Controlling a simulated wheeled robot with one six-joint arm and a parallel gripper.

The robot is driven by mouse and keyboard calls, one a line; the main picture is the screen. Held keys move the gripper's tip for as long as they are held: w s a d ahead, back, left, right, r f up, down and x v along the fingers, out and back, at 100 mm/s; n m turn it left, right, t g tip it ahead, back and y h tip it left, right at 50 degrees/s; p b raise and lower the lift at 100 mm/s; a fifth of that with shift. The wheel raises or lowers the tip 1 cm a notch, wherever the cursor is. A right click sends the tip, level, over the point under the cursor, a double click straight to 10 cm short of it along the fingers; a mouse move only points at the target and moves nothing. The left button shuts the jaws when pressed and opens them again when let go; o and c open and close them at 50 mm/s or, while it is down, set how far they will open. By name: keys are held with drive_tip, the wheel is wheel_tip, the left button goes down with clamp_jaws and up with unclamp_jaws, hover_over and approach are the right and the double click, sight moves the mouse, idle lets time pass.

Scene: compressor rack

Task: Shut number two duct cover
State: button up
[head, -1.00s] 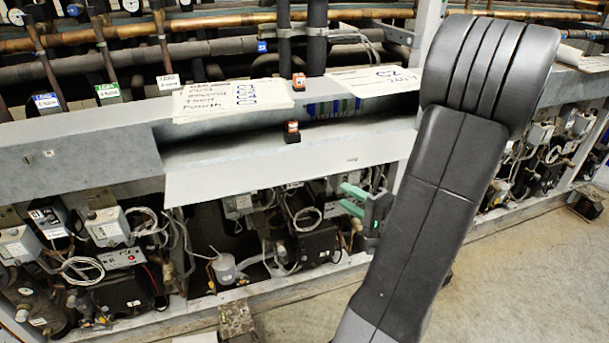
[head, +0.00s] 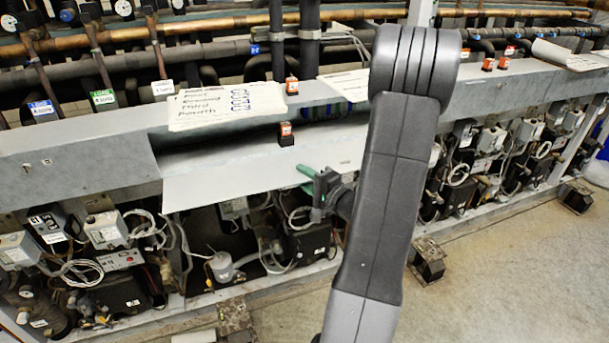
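A grey duct cover (head: 240,172) hangs open as a sloping flap on the front of the long grey duct (head: 70,160), with a dark gap above it. No number can be read on it. My gripper (head: 306,180), with green fingers, is at the flap's lower edge, right of its middle. The fingers point left and overlap the flap in the head view; I cannot tell whether they touch it. The finger spacing is unclear from this angle, and nothing is seen held. My arm hides the flap's right end.
A small orange-and-black block (head: 286,134) is at the gap by the flap, and another orange block (head: 292,85) stands on the duct top beside a handwritten sheet (head: 226,106). Compressors and wiring (head: 110,240) fill the space below.

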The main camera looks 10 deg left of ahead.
drive_tip(key=shift+a, duration=0.15)
drive_tip(key=shift+c, duration=0.4)
clamp_jaws()
drive_tip(key=shift+r, duration=0.1)
